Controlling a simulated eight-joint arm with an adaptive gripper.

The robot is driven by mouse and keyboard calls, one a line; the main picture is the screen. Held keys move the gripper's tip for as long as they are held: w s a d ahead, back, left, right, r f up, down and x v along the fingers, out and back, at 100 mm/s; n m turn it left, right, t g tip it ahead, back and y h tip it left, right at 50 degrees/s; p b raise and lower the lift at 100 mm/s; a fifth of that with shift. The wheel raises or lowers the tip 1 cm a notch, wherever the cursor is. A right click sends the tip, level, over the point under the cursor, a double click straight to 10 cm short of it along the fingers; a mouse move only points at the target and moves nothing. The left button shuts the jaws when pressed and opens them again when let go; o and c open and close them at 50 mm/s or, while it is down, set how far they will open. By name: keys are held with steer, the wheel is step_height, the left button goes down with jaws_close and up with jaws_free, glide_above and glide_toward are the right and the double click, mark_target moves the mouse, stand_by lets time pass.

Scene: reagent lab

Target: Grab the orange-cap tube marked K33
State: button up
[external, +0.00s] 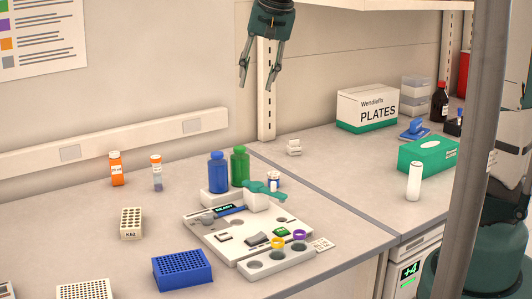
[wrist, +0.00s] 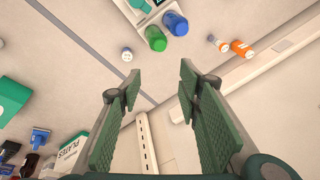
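A small tube with an orange cap (external: 156,172) stands upright on the bench at the left, its lower part greyish blue; its label is too small to read. It also shows near the top right of the wrist view (wrist: 218,43). Just left of it in the external view stands an orange bottle (external: 116,170), which also shows in the wrist view (wrist: 241,48). I cannot read K33 on anything. My gripper (external: 257,86) is open and empty, high above the bench, well right of the tube. Its spread fingers show in the wrist view (wrist: 160,76).
A K62 rack (external: 131,223) and blue rack (external: 183,270) are in front. A wall rail (external: 110,145) runs behind. A PLATES box (external: 367,108) is right.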

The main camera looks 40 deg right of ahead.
steer(key=w+a+f+m+g, duration=0.15)
steer(key=w+a+f, duration=0.3)
steer(key=w, duration=0.45)
steer(key=m+g, duration=0.2)
steer(key=m, duration=0.5)
glide_toward(155, 157)
steer(key=shift+h, duration=0.3)
step_height(155, 157, down, 7)
steer(key=shift+r, duration=0.2)
steer(key=shift+w+a+f, duration=0.15)
steer(key=shift+a+f, duration=0.1)
steer(key=shift+f, duration=0.05)
steer(key=shift+f, duration=0.15)
steer(key=shift+f, duration=1.15)
steer(key=shift+f, duration=0.15)
steer(key=shift+d+f+p, duration=0.15)
steer(key=shift+f+p, duration=0.35)
steer(key=shift+f, duration=1.95)
